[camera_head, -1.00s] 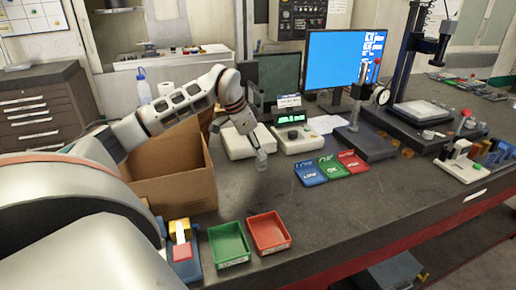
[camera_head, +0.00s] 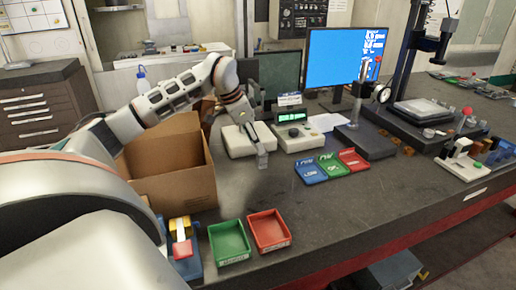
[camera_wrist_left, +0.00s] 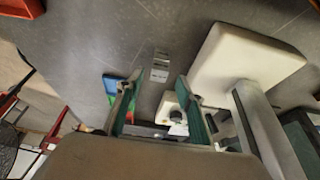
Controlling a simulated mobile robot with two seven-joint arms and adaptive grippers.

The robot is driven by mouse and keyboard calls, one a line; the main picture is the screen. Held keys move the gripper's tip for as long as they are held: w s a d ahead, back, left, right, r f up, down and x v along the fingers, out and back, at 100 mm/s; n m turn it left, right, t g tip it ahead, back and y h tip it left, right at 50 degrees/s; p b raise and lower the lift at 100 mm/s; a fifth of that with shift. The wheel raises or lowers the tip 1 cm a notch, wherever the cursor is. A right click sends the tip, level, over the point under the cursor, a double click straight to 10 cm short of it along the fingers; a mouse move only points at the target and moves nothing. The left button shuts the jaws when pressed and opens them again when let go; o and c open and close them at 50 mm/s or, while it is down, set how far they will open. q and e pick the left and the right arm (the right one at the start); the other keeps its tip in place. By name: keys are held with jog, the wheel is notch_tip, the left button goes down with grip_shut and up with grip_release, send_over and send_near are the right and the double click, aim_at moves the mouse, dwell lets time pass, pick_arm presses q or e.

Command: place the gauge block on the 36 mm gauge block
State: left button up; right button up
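My left gripper (camera_head: 262,158) hangs over the bench beside the cardboard box, pointing down. In the left wrist view its two fingers (camera_wrist_left: 157,88) are spread apart. Two small grey metal block faces, an upper one (camera_wrist_left: 161,56) and a lower one (camera_wrist_left: 159,75), show close together just beyond and between the fingertips. They look like gauge blocks, but I cannot tell whether one rests on the other. No size marking is readable. The fingers appear clear of them. In the head view the blocks are too small to separate from the fingertips. My right gripper is not in view.
The cardboard box (camera_head: 185,185) stands left of the gripper. A white unit (camera_head: 240,142) and a display gauge (camera_head: 297,137) stand behind. Blue, green and red trays (camera_head: 332,167) lie right. Green (camera_head: 229,242) and red (camera_head: 269,231) bins are in front. Bare bench lies between.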

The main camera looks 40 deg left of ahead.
pick_arm(q)
jog(key=v, duration=0.9)
jog(key=shift+r, duration=0.2)
